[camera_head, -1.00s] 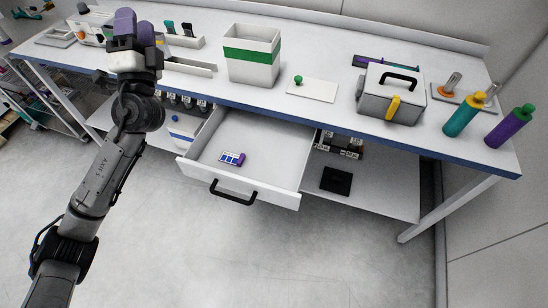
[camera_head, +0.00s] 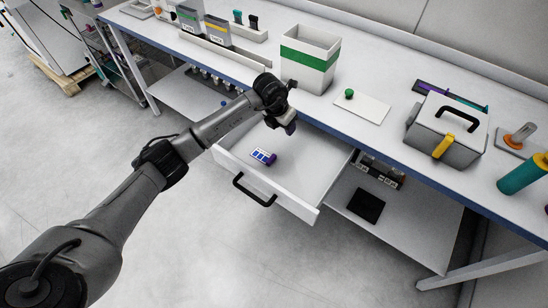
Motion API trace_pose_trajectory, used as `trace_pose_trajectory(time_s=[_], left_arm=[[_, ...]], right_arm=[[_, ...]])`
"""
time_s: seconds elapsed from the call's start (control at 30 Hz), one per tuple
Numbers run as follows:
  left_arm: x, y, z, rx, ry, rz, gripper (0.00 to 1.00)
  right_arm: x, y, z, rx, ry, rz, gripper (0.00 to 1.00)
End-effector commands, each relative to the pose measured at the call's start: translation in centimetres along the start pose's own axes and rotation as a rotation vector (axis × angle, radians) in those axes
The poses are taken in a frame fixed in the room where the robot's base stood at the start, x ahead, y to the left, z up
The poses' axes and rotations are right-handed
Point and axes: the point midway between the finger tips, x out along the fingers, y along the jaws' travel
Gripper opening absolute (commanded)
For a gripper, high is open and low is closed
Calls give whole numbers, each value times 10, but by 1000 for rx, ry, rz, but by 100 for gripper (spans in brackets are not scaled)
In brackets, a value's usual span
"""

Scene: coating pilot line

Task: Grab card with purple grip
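The card (camera_head: 261,156), white with blue squares and a purple grip at its right end, lies flat on the floor of the open drawer (camera_head: 305,183). My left arm comes in from the left, and its gripper (camera_head: 289,128) is over the back of the drawer, up and to the right of the card and apart from it. The gripper is seen small and from behind, so I cannot tell whether its fingers are open or shut. My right gripper is not in view.
The drawer has a black handle (camera_head: 252,192) and hangs under the bench (camera_head: 385,130). On the bench stand a green-banded bin (camera_head: 308,72), a white plate with a green knob (camera_head: 361,107), a grey case (camera_head: 445,131) and a teal bottle (camera_head: 524,175). A black square (camera_head: 367,206) lies on the lower shelf.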

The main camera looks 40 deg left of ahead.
Motion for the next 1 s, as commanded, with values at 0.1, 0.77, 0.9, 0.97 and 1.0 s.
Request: trace_pose_trajectory(time_s=[0.1,0.77,0.9,0.97,1.0], left_arm=[[-2,11,-22,-25,133,69,47],[60,22,-62,-80,265,113,47],[72,24,-64,-79,263,114,47],[74,24,-65,-79,263,114,47],[75,25,-65,-79,263,114,47]], right_arm=[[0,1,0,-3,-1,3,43],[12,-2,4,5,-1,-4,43],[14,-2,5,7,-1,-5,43],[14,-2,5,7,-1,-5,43],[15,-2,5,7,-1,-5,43]])
